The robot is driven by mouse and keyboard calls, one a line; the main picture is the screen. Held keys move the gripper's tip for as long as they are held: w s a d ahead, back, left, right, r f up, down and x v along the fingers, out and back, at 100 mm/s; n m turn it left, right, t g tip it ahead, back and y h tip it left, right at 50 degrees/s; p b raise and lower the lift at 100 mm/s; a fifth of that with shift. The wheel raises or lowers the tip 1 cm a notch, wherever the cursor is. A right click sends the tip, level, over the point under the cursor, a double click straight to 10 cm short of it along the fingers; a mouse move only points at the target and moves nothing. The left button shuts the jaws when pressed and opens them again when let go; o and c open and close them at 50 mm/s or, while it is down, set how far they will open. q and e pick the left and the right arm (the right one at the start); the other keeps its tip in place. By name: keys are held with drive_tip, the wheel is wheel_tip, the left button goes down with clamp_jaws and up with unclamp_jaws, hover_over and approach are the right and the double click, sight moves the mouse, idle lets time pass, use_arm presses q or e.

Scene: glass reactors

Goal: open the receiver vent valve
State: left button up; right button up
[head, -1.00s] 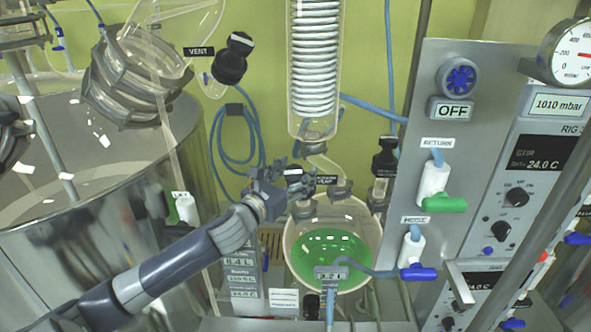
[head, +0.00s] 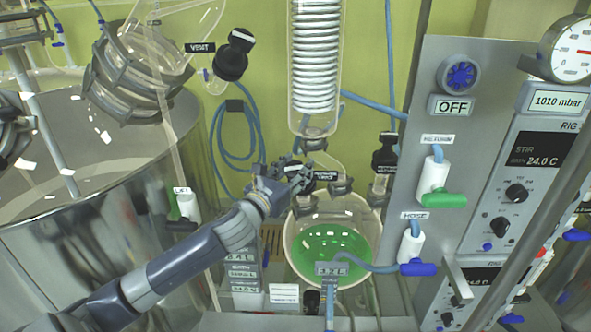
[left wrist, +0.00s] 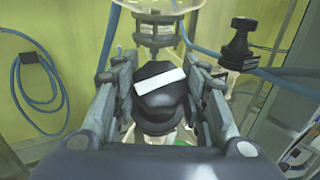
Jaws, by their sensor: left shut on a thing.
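The receiver (head: 333,232) is a round glass vessel with green liquid, low in the middle of the head view. Its vent valve has a black knob with a white bar (left wrist: 161,82), seen between my fingers in the left wrist view; the bar is tilted, its right end higher. A vent label (head: 326,176) shows beside it in the head view. My left gripper (head: 284,178) is above the receiver's left neck, its fingers (left wrist: 160,90) on both sides of the knob and shut on it. In the head view the gripper hides most of the knob. My right gripper is not seen.
Another black-capped valve (head: 384,155) stands right of the receiver; it also shows in the left wrist view (left wrist: 238,45). A glass condenser coil (head: 315,65) hangs above. The control panel (head: 425,90) borders the right. A big steel vessel (head: 90,215) fills the left.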

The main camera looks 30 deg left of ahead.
use_arm(q)
drive_tip(key=n+g+y, duration=0.1)
drive_tip(key=n+y, duration=0.2)
drive_tip(key=n, duration=0.1)
drive_tip(key=n+g+y, duration=0.2)
drive_tip(key=n+y, duration=0.2)
drive_tip(key=n, duration=0.1)
drive_tip(key=shift+r, duration=0.1)
drive_tip(key=n+g+y, duration=0.3)
drive_tip(key=n, duration=0.1)
drive_tip(key=shift+n+g, duration=0.3)
drive_tip(key=n+g+y, duration=0.1)
drive_tip(key=n+g, duration=0.2)
drive_tip(key=n, duration=0.1)
drive_tip(key=shift+g, duration=0.3)
drive_tip(key=n+g+h, duration=0.1)
drive_tip(key=n+g, duration=0.5)
drive_tip(key=shift+s+f+n+g+h, duration=0.1)
drive_tip(key=shift+n+g+h, duration=0.5)
drive_tip(key=shift+n+g, duration=0.3)
drive_tip(key=shift+s+f+n+g+h, duration=0.1)
drive_tip(key=shift+n+g+h, duration=0.55)
drive_tip(key=shift+n, duration=0.45)
drive_tip(key=o, duration=1.1)
drive_tip(key=shift+a, duration=0.15)
